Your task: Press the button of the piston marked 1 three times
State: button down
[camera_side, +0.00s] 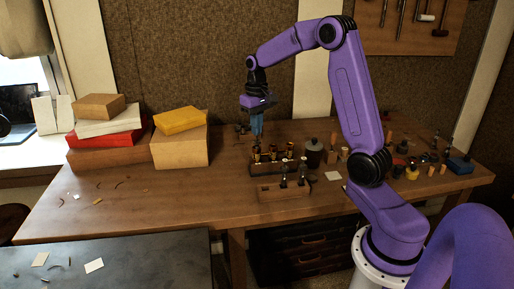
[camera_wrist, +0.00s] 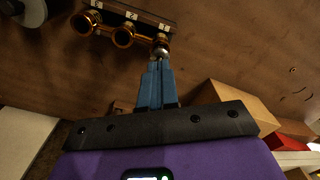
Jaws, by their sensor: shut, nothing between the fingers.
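A dark rack (camera_side: 274,168) on the bench holds three upright brass pistons in a row. In the wrist view the rack (camera_wrist: 140,12) carries small white labels; the middle one looks like a 2, and the label (camera_wrist: 162,36) by the end piston is too small to read surely. My gripper (camera_side: 257,141) is shut and empty, blue fingers pointing down over the leftmost piston (camera_side: 257,155) in the side view. In the wrist view my fingertips (camera_wrist: 158,62) are at the silvery button of that end piston (camera_wrist: 161,49); I cannot tell whether they touch it.
A wooden block (camera_side: 285,190) with small upright parts stands in front of the rack. A dark jar (camera_side: 313,154) is just to its right, with bottles and tools beyond. Stacked boxes (camera_side: 106,128) and a yellow box (camera_side: 178,121) stand left. The bench front left is mostly clear.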

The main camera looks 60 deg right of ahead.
jog(key=shift+f, duration=0.35)
jog(key=shift+r, duration=1.55)
jog(key=shift+f, duration=0.15)
jog(key=shift+f, duration=1.45)
jog(key=shift+r, duration=1.6)
jog(key=shift+r, duration=2.5)
